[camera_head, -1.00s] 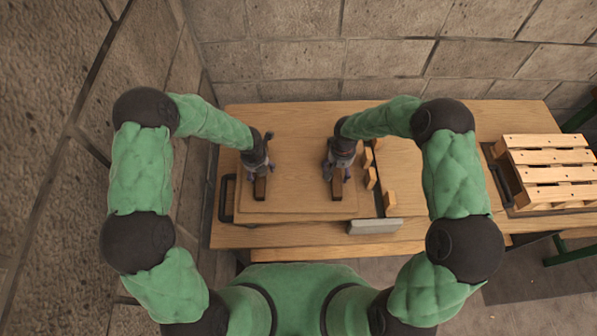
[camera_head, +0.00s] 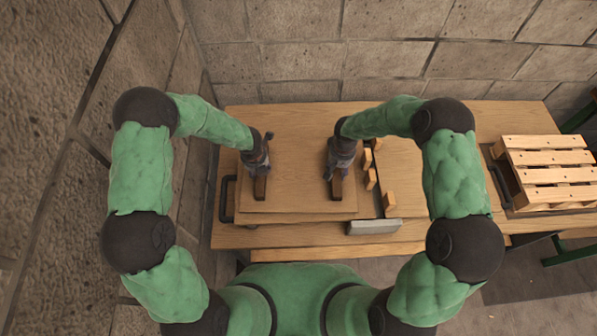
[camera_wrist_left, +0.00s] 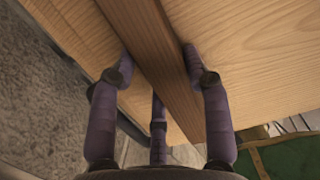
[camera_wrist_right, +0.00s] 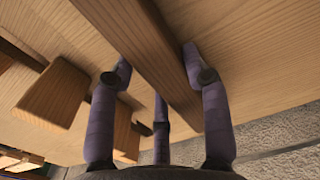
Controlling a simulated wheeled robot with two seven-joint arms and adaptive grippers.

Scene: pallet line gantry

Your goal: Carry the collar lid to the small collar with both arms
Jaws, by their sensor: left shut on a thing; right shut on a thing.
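The collar lid (camera_head: 298,185) is a flat square wooden board with two darker wooden bar grips on top. It lies at the left part of the table. My left gripper (camera_head: 259,172) is shut on the left bar grip (camera_head: 260,189). In the left wrist view this bar (camera_wrist_left: 165,70) runs between my fingers. My right gripper (camera_head: 339,170) is shut on the right bar grip (camera_head: 337,189), and the right wrist view shows that bar (camera_wrist_right: 140,55) between my fingers. I cannot make out the small collar, nor whether the lid is raised.
Several small wooden blocks (camera_head: 389,200) stand along the lid's right side. A pale grey block (camera_head: 374,227) is at the front. A slatted pallet (camera_head: 548,170) lies at the right. A black handle (camera_head: 227,198) is left of the lid. Stone walls (camera_head: 300,65) close the back and left.

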